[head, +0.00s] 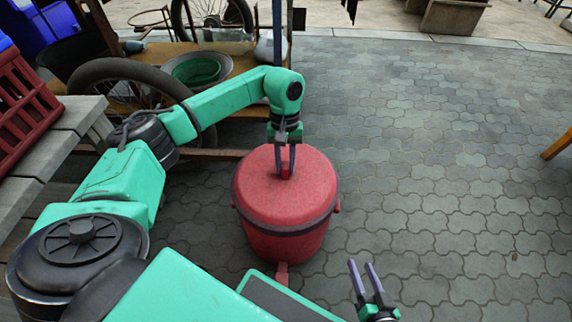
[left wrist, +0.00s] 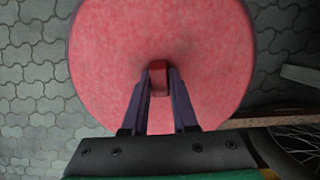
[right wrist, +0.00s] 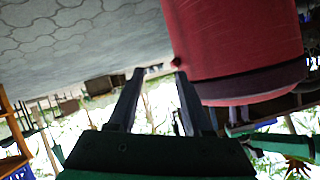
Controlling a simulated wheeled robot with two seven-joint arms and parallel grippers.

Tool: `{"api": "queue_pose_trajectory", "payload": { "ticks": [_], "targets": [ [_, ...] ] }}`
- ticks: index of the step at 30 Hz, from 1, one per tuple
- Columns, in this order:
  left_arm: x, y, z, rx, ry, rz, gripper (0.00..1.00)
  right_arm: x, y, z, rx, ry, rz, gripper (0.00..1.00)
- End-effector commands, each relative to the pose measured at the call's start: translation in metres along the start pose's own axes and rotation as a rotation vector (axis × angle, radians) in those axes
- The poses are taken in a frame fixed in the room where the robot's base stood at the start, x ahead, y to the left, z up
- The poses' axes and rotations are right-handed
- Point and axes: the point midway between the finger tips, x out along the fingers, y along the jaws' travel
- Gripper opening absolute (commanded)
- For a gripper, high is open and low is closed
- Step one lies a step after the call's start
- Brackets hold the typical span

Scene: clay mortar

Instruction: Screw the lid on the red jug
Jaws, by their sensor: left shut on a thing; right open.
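The red jug (head: 284,243) stands upright on the paving in the middle of the head view, with a dark band near its top. Its round red lid (head: 262,187) sits on top; whether it is threaded down cannot be told. My left gripper (head: 286,172) comes down from above and is shut on the small knob at the lid's centre. The left wrist view shows the fingers around this knob (left wrist: 157,77). My right gripper (head: 365,268) is open and empty, low and to the right of the jug. In the right wrist view the jug (right wrist: 235,45) is close beyond the fingers, apart from them.
A wooden cart with a wheel (head: 128,90) and a green bowl (head: 196,68) stands behind on the left. A red crate (head: 22,105) rests on grey slats (head: 75,117) at the left edge. Paving (head: 450,170) to the right is clear.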

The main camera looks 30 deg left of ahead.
Motion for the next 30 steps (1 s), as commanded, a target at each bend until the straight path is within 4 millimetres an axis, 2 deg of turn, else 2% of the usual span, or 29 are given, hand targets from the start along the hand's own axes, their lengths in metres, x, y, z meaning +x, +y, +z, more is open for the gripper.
{"api": "queue_pose_trajectory", "payload": {
  "ticks": [1,2,4,24,30],
  "targets": [
    [0.002,-0.006,-0.003,-0.015,0.005,-0.012,0.0,0.0,0.0,0.0,0.0,0.0,0.0,0.5],
    [0.001,-0.006,-0.004,-0.016,0.006,-0.012,0.34,0.0,0.0,0.0,0.0,0.0,0.0,0.5],
    [0.001,-0.005,-0.004,-0.017,0.006,-0.009,0.61,0.0,0.0,0.0,0.0,0.0,0.0,0.5],
    [0.0,-0.002,-0.003,-0.012,0.008,0.0,0.61,0.0,0.0,0.0,0.0,0.0,0.0,0.5],
    [-0.016,-0.001,0.001,-0.012,0.008,0.001,0.61,-0.006,-0.005,-0.011,0.0,0.0,0.0,0.5]
  ]
}}
